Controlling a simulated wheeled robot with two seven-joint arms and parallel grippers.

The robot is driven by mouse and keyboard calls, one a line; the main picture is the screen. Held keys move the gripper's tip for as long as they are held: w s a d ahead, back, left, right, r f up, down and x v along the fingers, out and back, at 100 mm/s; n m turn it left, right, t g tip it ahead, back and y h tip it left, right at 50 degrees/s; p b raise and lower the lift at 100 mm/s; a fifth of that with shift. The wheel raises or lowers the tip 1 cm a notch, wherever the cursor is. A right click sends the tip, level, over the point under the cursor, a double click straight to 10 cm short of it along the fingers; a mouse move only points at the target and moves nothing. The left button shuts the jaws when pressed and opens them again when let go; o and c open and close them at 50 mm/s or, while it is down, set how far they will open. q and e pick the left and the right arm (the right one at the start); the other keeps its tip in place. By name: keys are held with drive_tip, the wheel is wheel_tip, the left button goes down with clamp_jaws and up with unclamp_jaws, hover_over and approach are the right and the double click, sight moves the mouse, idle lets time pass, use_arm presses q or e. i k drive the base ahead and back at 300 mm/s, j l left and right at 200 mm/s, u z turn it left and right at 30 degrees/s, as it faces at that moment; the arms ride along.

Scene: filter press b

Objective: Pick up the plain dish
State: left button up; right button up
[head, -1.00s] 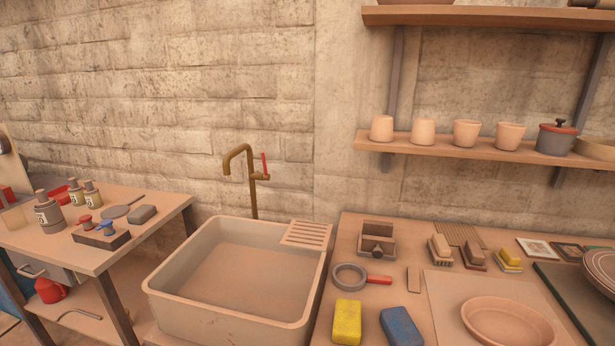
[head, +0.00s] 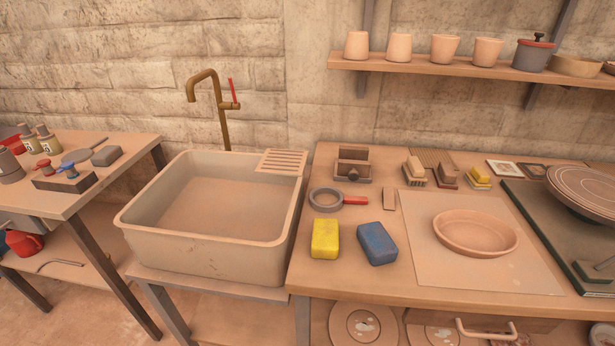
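A plain, shallow oval dish (head: 475,233) in reddish clay colour lies upright on a pale square mat (head: 470,275) on the right worktable. It looks empty. A patterned round plate (head: 583,192) stands further right on a dark board. Neither of my grippers shows in the head view.
A yellow sponge (head: 325,239) and a blue sponge (head: 377,243) lie left of the mat. A ring with a red handle (head: 327,199) and brushes (head: 415,171) lie behind them. A deep sink (head: 205,249) stands left of the table. A shelf (head: 430,71) with cups hangs above.

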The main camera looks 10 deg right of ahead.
sight(475, 233)
drive_tip(key=z, duration=1.35)
